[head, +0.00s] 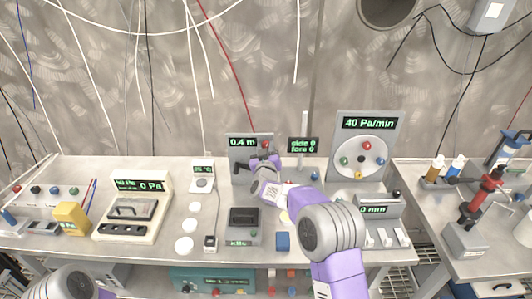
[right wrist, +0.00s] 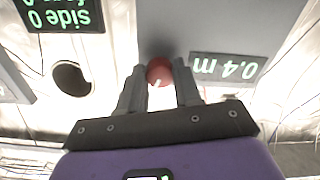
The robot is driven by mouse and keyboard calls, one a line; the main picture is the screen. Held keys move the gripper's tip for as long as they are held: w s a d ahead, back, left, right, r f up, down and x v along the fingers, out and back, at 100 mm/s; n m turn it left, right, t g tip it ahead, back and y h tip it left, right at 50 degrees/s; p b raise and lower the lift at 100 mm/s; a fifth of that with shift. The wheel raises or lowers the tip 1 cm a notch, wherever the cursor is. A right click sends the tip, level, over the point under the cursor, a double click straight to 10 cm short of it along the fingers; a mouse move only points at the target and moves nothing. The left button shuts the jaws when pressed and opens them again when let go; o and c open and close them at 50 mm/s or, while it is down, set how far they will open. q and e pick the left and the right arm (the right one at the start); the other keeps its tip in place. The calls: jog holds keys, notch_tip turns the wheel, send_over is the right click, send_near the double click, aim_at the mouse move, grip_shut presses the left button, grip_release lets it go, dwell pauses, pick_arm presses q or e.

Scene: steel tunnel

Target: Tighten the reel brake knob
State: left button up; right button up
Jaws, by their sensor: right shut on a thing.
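The reel unit is a grey upright panel (head: 237,152) at the back middle of the bench, with a green 0.4 m display (head: 243,142). Its red round knob (right wrist: 160,71) sits between my right fingers in the right wrist view, where the panel appears upside down. My right gripper (right wrist: 160,88) is shut on the knob, one finger on each side. In the head view my right gripper (head: 265,160) reaches the panel's right side and covers part of its face. A small part of the red knob (head: 267,145) shows above it. My left gripper is out of the frame.
A small display post (head: 304,146) stands just right of the reel panel. A larger panel reading 40 Pa/min (head: 365,135) with coloured knobs stands further right. A grey box (head: 243,221) and a blue block (head: 283,242) lie in front. White discs (head: 185,244) lie left.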

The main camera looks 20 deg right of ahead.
jog(key=shift+m+b, duration=3.6)
jog(key=shift+m, duration=12.4)
jog(key=o, duration=1)
jog(key=shift+o, duration=0.2)
jog(key=shift+s, duration=0.1)
